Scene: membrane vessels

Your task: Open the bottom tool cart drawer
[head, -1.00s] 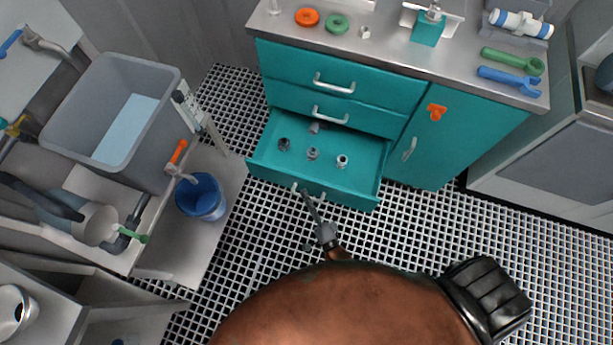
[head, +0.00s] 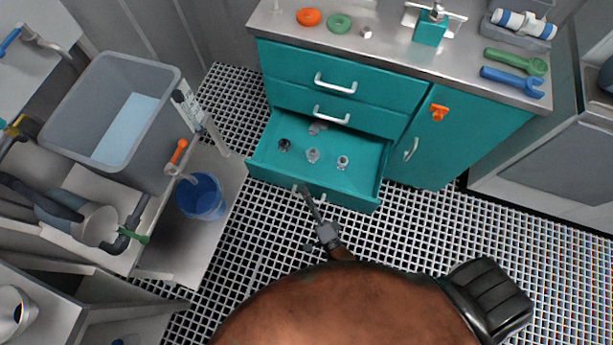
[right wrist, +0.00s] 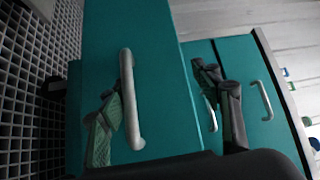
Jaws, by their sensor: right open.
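The bottom drawer (head: 262,171) of the teal tool cart (head: 345,75) is pulled well out, with several small fittings lying inside. Its pale handle (head: 322,196) is on the drawer front, partly covered by my right gripper (head: 308,196) in the head view. In the right wrist view the bottom drawer's handle (right wrist: 131,100) lies between the spread fingers of my right gripper (right wrist: 165,112). The gripper is open; I cannot tell whether a finger touches the handle. My left gripper is not in view.
The upper drawers (head: 337,70) and the cupboard door (head: 440,145) are shut. A blue bucket (head: 201,196) and a grey sink (head: 110,110) stand to the left. The grated floor (head: 400,235) in front of the cart is clear.

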